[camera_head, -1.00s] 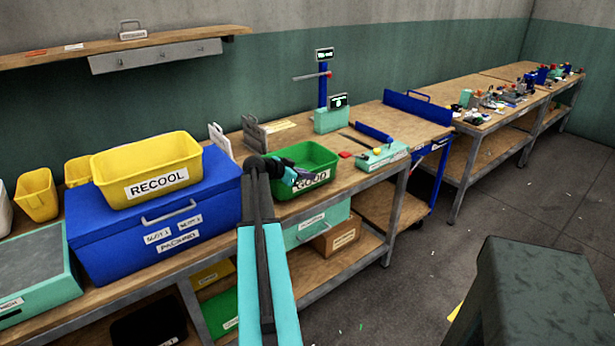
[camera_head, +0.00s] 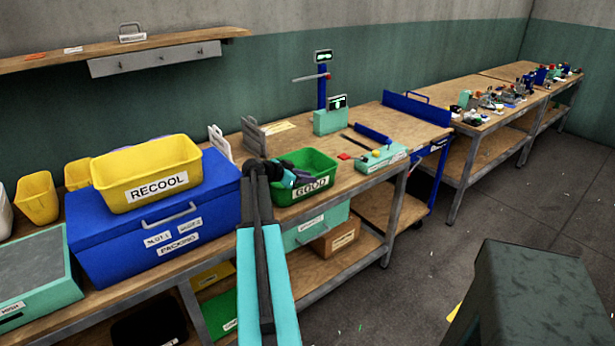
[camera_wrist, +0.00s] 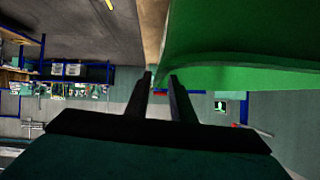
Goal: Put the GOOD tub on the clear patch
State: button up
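The GOOD tub (camera_head: 322,190) is an open green tub with a white label, upright on the bench right of the blue packing box. My gripper (camera_head: 291,181) is at the tub's left end in the head view and covers part of its left side. In the wrist view the tub's green wall (camera_wrist: 240,45) fills the upper right. There my gripper (camera_wrist: 161,76) shows two dark fingers with a gap between their tips, close to the tub's edge. I cannot tell whether they touch it. No marked clear patch stands out; bare bench top (camera_head: 395,118) shows behind and right of the tub.
A yellow RECOOL tub (camera_head: 150,180) sits on the blue packing box (camera_head: 110,235). A grey metal stand (camera_head: 250,132) is behind the GOOD tub. A teal control box (camera_head: 383,158) and a teal scale (camera_head: 330,121) stand to its right. A blue rail (camera_head: 415,108) edges the bench's far end.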

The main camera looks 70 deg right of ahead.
jog(key=b+v, duration=0.2)
jog(key=v, duration=1)
jog(key=shift+w+r, duration=0.15)
jog(key=shift+r, duration=0.15)
dwell(0.6)
